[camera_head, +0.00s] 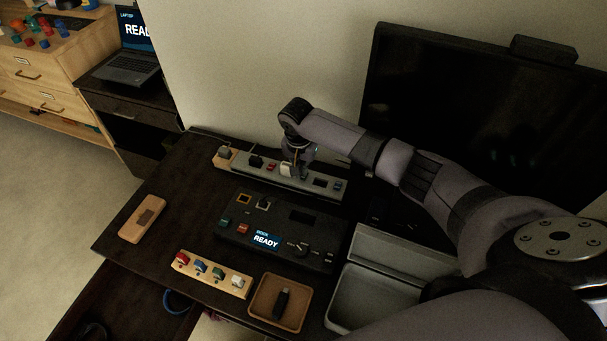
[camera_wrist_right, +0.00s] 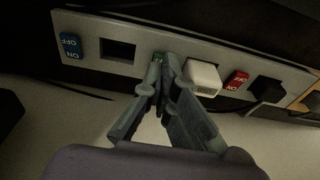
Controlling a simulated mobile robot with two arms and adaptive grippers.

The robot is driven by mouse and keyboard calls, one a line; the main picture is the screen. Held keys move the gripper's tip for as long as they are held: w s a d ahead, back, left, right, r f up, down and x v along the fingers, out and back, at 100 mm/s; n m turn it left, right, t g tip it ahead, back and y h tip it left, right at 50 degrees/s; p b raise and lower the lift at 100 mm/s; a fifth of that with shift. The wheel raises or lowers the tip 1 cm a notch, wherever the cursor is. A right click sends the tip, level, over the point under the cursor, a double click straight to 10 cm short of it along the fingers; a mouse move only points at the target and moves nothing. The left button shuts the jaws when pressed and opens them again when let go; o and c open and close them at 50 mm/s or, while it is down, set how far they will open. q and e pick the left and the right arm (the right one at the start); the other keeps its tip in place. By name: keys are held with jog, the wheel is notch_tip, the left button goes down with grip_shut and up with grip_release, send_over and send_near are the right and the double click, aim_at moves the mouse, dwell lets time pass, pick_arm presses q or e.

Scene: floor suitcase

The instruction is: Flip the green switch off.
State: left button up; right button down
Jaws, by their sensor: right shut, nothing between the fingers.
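A grey power strip (camera_head: 310,191) lies along the back of the dark desk, and it fills the top of the right wrist view (camera_wrist_right: 200,53). My right gripper (camera_head: 299,174) is over the strip, pointing down, with its fingers shut and empty. In the wrist view its fingertips (camera_wrist_right: 163,60) are at the green switch (camera_wrist_right: 158,57), which they partly cover; I cannot tell whether they touch it. The switch's position is not readable. It sits between an empty dark socket (camera_wrist_right: 118,49) and a white plug (camera_wrist_right: 203,77). My left gripper is not in view.
The strip also holds a blue switch (camera_wrist_right: 71,45), a red switch (camera_wrist_right: 236,80) and a black plug (camera_wrist_right: 267,88). A black dock panel (camera_head: 290,230), a wooden switch board (camera_head: 220,277), a wooden tray (camera_head: 258,310) and grey bins (camera_head: 385,243) stand in front. A monitor (camera_head: 470,110) is behind.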

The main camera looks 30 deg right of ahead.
aim_at(302, 178)
jog(key=shift+f+b, duration=0.35)
jog(key=shift+f, duration=0.55)
dwell(0.3)
notch_tip(302, 178, up, 7)
jog(key=p, duration=0.8)
dwell(0.6)
